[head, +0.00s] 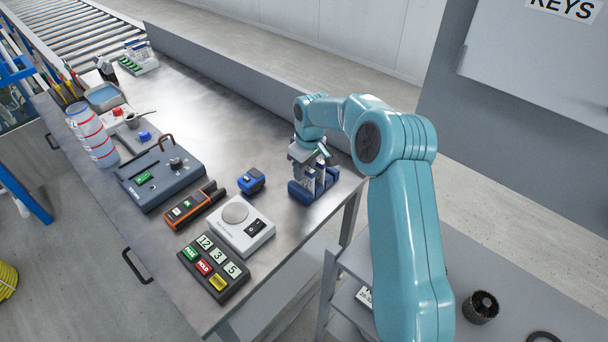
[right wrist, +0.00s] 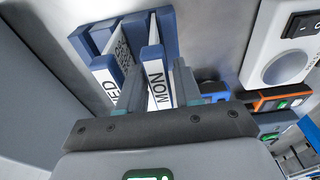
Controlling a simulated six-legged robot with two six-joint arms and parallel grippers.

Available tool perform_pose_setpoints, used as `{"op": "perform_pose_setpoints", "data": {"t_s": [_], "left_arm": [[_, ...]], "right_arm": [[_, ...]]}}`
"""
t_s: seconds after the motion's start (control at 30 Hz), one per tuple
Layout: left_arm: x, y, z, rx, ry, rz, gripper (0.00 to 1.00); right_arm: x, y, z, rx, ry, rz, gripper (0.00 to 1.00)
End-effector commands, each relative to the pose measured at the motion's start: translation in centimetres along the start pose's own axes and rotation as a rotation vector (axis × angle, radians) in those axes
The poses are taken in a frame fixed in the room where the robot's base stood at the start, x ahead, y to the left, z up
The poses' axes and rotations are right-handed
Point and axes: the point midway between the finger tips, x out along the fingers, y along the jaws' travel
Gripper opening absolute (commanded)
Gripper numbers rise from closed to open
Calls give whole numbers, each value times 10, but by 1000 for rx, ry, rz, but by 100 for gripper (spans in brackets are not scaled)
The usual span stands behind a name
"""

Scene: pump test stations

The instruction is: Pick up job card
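A blue rack (head: 304,190) with upright blue slots and white lettered labels stands near the right edge of the metal bench. In the right wrist view the blue rack (right wrist: 168,30) shows several blue uprights with white labels. A white label with black letters (right wrist: 158,84) lies between my right gripper's fingers. I cannot tell for sure which piece is the job card. My right gripper (head: 312,160) points down over the rack. Its fingers in the right wrist view (right wrist: 158,90) are apart, either side of the label, with visible gaps. My left gripper is out of view.
Left of the rack are a small blue device (head: 251,181), a white scale (head: 241,225), an orange-and-black meter (head: 188,208) and a keypad box (head: 214,268). A grey-blue console (head: 160,176) stands farther left. The bench (head: 220,110) is bare behind them.

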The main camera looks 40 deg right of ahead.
Motion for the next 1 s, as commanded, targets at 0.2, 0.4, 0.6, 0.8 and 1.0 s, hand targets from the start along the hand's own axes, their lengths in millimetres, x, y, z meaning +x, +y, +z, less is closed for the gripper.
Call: {"op": "perform_pose_setpoints", "data": {"t_s": [0.2,0.4,0.6,0.8,1.0], "left_arm": [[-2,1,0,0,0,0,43],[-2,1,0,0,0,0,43],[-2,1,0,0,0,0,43],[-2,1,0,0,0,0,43],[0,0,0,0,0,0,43]], "right_arm": [[16,0,-1,0,1,1,34],[16,0,-1,0,1,1,21],[16,0,-1,0,1,1,0],[14,0,-1,0,2,1,0],[-3,0,-4,0,5,2,0]]}}
